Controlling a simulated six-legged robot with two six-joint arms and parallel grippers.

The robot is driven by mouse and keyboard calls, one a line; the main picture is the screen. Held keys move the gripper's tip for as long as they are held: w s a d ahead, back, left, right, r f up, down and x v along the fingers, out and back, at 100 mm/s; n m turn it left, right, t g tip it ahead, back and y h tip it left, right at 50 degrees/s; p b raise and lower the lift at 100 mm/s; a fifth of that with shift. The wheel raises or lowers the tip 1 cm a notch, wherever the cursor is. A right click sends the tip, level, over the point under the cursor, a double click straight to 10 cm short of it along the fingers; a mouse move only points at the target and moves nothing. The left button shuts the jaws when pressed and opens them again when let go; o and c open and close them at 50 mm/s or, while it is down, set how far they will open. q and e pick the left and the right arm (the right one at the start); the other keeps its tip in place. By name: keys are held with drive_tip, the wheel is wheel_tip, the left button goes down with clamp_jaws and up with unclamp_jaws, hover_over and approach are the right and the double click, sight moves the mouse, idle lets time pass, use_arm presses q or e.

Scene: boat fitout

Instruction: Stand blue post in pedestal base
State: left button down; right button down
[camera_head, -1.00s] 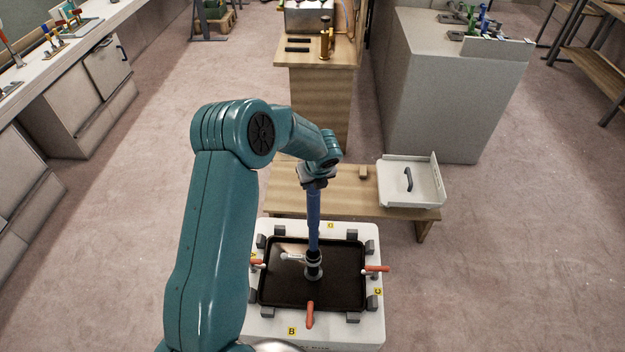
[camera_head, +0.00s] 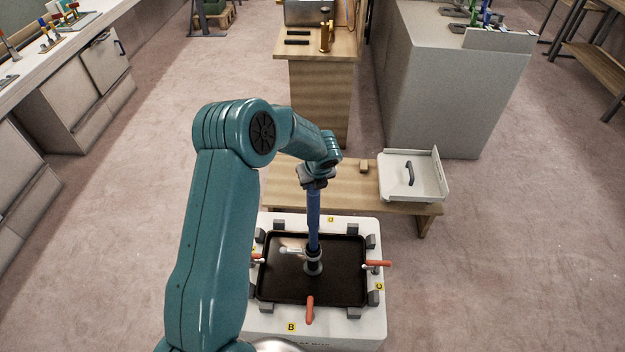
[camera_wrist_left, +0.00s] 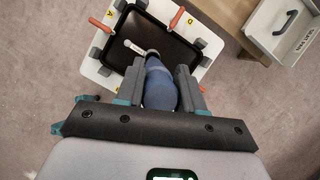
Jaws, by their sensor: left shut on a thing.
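The blue post (camera_head: 313,216) stands about upright, its top in my left gripper (camera_head: 315,179). In the left wrist view the rounded blue post (camera_wrist_left: 160,85) sits between the two fingers of my left gripper (camera_wrist_left: 160,92). The pedestal base (camera_head: 313,268), a grey round foot with a dark collar and a pale lever to its left, is on the black panel (camera_head: 280,287). The post's lower end meets the base's collar; I cannot tell how deep it sits. My right gripper is not in view.
The panel lies in a white fixture (camera_head: 350,328) with grey blocks and orange-handled clamps (camera_head: 310,308) around it. Behind it is a low wooden bench (camera_head: 350,183) with a white tray (camera_head: 425,188). Beyond stand a wooden cabinet and a grey counter. Pink floor is free on both sides.

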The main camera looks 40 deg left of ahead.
use_arm(q)
drive_tip(key=shift+f+b, duration=6.25)
drive_tip(key=shift+f, duration=1.25)
drive_tip(key=c, duration=0.6)
unclamp_jaws()
drive_tip(key=p+v, duration=0.1)
drive_tip(key=v, duration=1.5)
drive_tip(key=shift+s+d+r+p, duration=0.1)
drive_tip(key=shift+r+p, duration=0.05)
drive_tip(key=shift+p, duration=0.2)
